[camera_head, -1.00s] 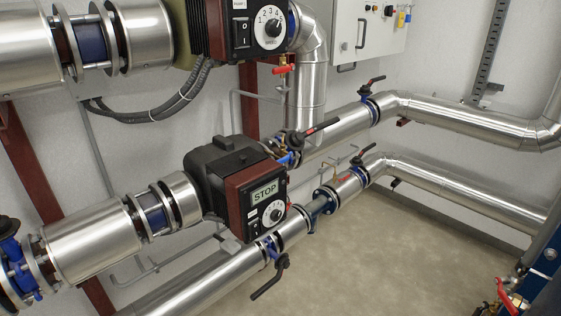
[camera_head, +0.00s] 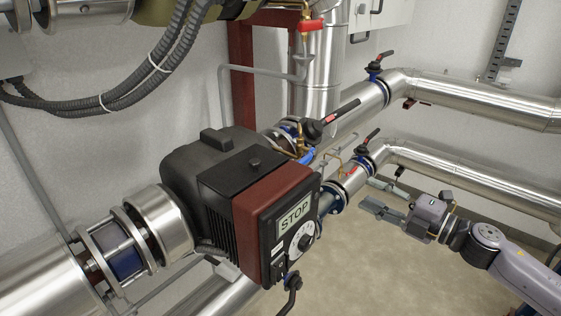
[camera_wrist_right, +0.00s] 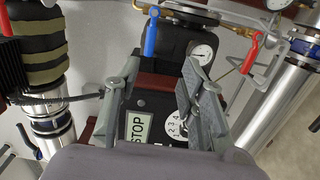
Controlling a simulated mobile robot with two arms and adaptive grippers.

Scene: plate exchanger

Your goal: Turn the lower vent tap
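A small tap with a red lever (camera_head: 351,170) sits on thin brass piping by the lower pipe, right of the pump in the head view. Another red-handled tap (camera_head: 310,26) is higher up, at the top middle. My right gripper (camera_head: 371,195) comes in from the right, open and empty, over the floor beside the lower pipe and apart from both taps. In the right wrist view its spread fingers (camera_wrist_right: 158,88) frame the STOP pump face. A red lever (camera_wrist_right: 250,53) shows right of them; I cannot tell which tap it is. My left gripper is out of view.
The pump (camera_head: 245,205) with its STOP display fills the middle of the head view. Black-handled valves (camera_head: 378,68) sit on the silver pipes (camera_head: 470,95). A blue lever (camera_wrist_right: 151,35) and a gauge (camera_wrist_right: 203,55) show in the wrist view. The floor at lower right is clear.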

